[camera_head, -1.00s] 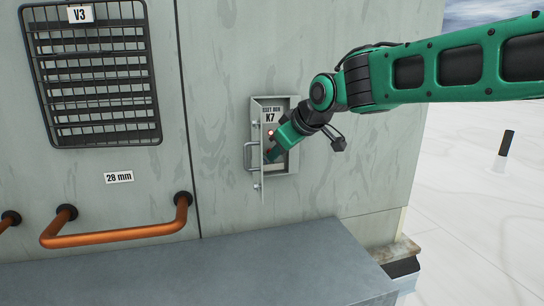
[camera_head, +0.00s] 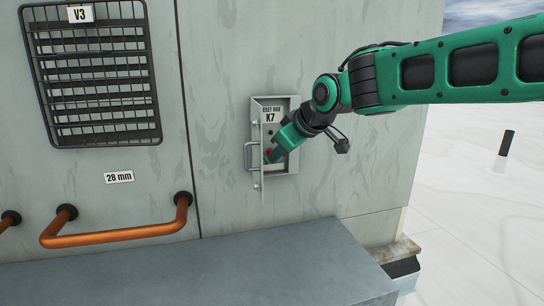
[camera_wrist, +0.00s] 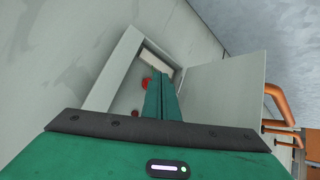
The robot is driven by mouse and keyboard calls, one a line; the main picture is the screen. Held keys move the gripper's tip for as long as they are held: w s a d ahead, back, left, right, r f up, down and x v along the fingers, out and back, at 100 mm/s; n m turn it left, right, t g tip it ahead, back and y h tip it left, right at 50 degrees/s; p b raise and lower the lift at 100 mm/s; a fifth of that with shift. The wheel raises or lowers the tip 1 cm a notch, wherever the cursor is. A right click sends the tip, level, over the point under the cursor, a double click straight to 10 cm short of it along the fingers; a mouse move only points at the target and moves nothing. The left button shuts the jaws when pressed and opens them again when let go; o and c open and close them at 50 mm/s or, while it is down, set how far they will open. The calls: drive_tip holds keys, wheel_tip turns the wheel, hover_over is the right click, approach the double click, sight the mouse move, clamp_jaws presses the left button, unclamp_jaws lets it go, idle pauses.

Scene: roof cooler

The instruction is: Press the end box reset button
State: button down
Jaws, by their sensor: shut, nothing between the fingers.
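The small grey reset box (camera_head: 291,106) marked K7 is fixed to the wall, its door (camera_head: 256,170) swung open toward me. My gripper (camera_head: 272,156) is shut and empty, with its fingertips inside the box opening. A red button (camera_wrist: 147,83) shows just left of the closed fingers (camera_wrist: 162,98) in the wrist view; a bit of red also shows beside the fingertips in the head view. I cannot tell whether the fingers touch it. A smaller dark red spot (camera_wrist: 135,113) lies lower in the box. No lit lamp shows in the box now.
The open door stands close beside my gripper. An orange handrail (camera_head: 120,234) and a black vent grille (camera_head: 100,85) marked V3 are on the wall to the left. A grey metal ledge (camera_head: 220,270) runs below the box. Open roof lies to the right.

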drive_tip(key=shift+s+d, duration=0.25)
drive_tip(key=shift+s, duration=0.65)
drive_tip(key=shift+s+d, duration=0.3)
drive_tip(key=shift+s, duration=0.65)
drive_tip(key=shift+s+d, duration=0.25)
drive_tip(key=shift+s, duration=0.65)
drive_tip(key=s+d+f+m+g+h, duration=0.1)
drive_tip(key=s+d+f+m+h, duration=0.2)
drive_tip(key=d, duration=0.7)
drive_tip(key=s+d+f+m+g, duration=0.1)
drive_tip(key=s+d+f+m, duration=0.25)
drive_tip(key=d, duration=0.55)
drive_tip(key=s+d+f+m+g+h, duration=0.15)
drive_tip(key=s+d+f, duration=0.3)
drive_tip(key=d, duration=0.55)
drive_tip(key=s+d+f+m+g, duration=0.1)
drive_tip(key=s+d+f+m, duration=0.1)
drive_tip(key=s, duration=0.5)
drive_tip(key=s+d+f+m+g, duration=0.2)
drive_tip(key=s+d+f+m, duration=0.1)
drive_tip(key=s, duration=0.5)
drive_tip(key=s+d+f+m+g, duration=0.1)
drive_tip(key=s+d+f+m, duration=0.2)
drive_tip(key=s, duration=0.4)
drive_tip(key=shift+s+d+f+m, duration=0.2)
drive_tip(key=shift+d+m, duration=0.4)
drive_tip(key=shift+d, duration=0.25)
drive_tip(key=shift+h, duration=0.25)
